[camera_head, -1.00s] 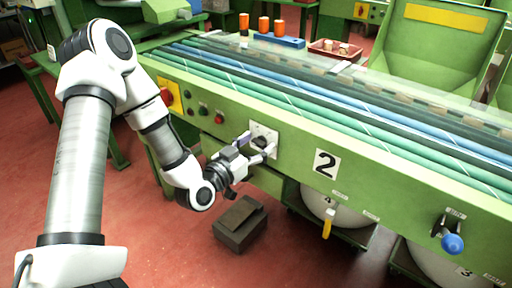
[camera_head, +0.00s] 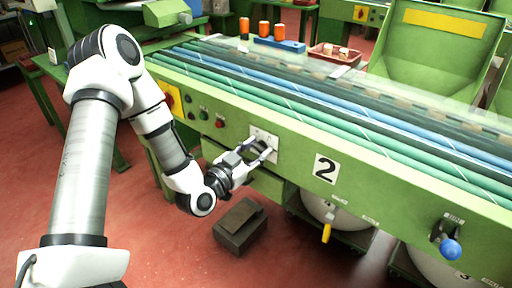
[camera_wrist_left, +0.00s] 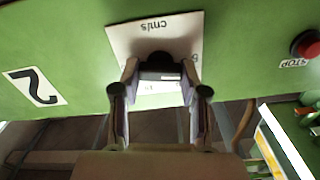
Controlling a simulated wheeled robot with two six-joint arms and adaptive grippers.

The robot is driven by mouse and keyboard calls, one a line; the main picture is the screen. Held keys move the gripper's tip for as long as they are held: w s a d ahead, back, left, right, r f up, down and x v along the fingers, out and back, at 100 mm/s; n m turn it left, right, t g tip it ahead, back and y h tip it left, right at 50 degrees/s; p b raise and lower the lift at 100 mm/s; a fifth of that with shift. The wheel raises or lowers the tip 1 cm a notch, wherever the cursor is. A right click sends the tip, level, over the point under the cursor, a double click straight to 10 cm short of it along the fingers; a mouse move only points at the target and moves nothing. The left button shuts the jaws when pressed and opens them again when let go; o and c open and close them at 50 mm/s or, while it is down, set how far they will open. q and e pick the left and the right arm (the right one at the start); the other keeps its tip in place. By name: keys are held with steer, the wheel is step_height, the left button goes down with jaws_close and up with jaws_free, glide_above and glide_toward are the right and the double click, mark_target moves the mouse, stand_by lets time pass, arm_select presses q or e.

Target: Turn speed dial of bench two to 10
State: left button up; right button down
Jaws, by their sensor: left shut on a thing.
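The speed dial (camera_wrist_left: 158,64) is a dark knob on a white plate marked cm/s (camera_wrist_left: 124,38) on the green front panel of bench two (camera_head: 340,139). In the head view the plate (camera_head: 270,137) sits left of the number 2 label (camera_head: 326,168). My left gripper (camera_head: 262,150) is at the plate, and in the left wrist view its fingers (camera_wrist_left: 160,70) are shut on the dial, one on each side. The dial's pointer and most of its scale are hidden, so its setting cannot be read. My right gripper is in neither view.
Red and dark buttons (camera_head: 219,123) and a red switch on a yellow plate (camera_head: 166,97) are left of the dial. A lever with a blue knob (camera_head: 451,249) stands out at the right. A dark box (camera_head: 240,226) lies on the red floor below.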

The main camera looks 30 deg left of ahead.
arm_select(q)
steer(key=m+p, duration=0.2)
steer(key=m, duration=0.3)
steer(key=shift+d+r+p, duration=0.1)
steer(key=shift+p, duration=0.3)
steer(key=shift+m+p, duration=1.2)
steer(key=shift+m, duration=1.1)
steer(key=shift+f, duration=0.2)
steer(key=o, duration=1.1)
steer(key=shift+o, duration=0.2)
steer(key=s, duration=0.7)
steer(key=shift+s+a, duration=0.25)
steer(key=shift+s, duration=0.05)
